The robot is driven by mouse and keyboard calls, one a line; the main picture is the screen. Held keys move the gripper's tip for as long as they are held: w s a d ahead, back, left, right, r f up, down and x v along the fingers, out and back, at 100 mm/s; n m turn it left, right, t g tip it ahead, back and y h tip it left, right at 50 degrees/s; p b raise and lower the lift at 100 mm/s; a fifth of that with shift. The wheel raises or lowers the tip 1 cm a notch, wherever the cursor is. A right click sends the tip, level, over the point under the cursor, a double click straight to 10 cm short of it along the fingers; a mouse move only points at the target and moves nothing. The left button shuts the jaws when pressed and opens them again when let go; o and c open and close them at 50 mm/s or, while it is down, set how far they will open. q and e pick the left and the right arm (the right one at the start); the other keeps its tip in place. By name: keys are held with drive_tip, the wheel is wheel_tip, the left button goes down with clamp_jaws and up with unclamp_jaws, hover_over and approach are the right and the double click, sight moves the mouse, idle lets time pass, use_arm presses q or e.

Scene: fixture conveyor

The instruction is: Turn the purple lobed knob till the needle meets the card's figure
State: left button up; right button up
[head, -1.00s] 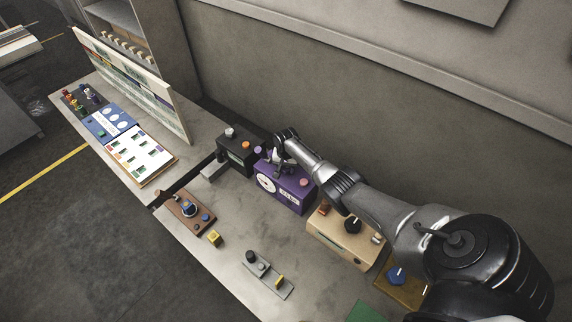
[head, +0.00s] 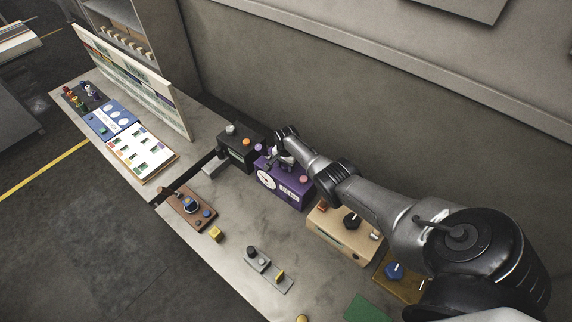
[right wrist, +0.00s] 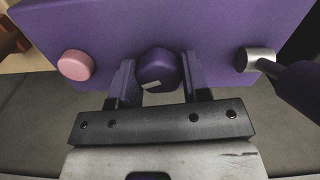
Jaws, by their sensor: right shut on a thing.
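The purple lobed knob (right wrist: 158,68) is on top of the purple box (right wrist: 215,20), between the two fingers of my right gripper (right wrist: 160,80); a pale mark shows on the knob. In the head view, my right gripper (head: 278,160) is over the top of the purple box (head: 290,178) and hides the knob. The box's front has a round white dial (head: 266,179) and a white card (head: 289,192). The needle's position and the card's figure are too small to read. My left gripper is not in view.
A pink button (right wrist: 76,65) and a silver-ended lever (right wrist: 258,60) flank the knob. A black box (head: 237,148) stands left of the purple box, a tan box (head: 338,232) right of it.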

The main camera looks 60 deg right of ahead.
drive_tip(key=o, duration=0.9)
drive_tip(key=shift+o, duration=0.2)
drive_tip(key=shift+r+p, duration=0.35)
drive_tip(key=shift+r, duration=0.25)
wheel_tip(320, 180, up, 4)
drive_tip(key=shift+r+p, duration=0.1)
drive_tip(key=shift+p, duration=0.85)
wheel_tip(320, 180, up, 8)
drive_tip(key=shift+r, duration=0.25)
